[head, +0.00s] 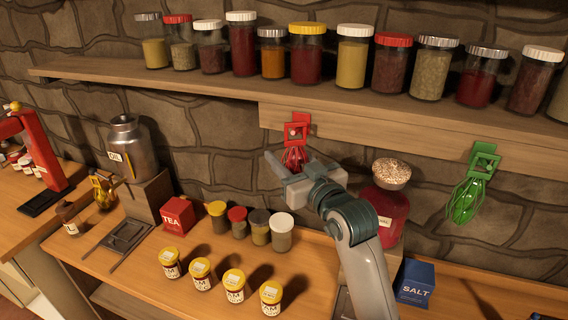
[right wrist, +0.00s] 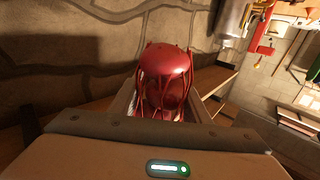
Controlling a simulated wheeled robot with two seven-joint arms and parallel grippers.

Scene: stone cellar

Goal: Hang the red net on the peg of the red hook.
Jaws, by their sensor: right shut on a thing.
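The red hook (head: 298,127) is fixed to the wooden board under the shelf, at the middle of the head view. My right gripper (head: 291,168) is just below it, shut on the red net (head: 294,157). The net has red strands around a glossy red round thing. In the right wrist view the net (right wrist: 166,75) sits between the two fingers. In the head view the net's top is right at the hook's lower part. I cannot tell whether its loop is around the peg or only in front of it. My left gripper is in neither view.
A green net (head: 465,203) hangs from a green hook (head: 484,158) at the right. A red jar (head: 388,202) with a speckled lid stands close to my right wrist. Several jars line the shelf (head: 190,78) above. Small jars and a red tea box (head: 178,215) stand on the counter below.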

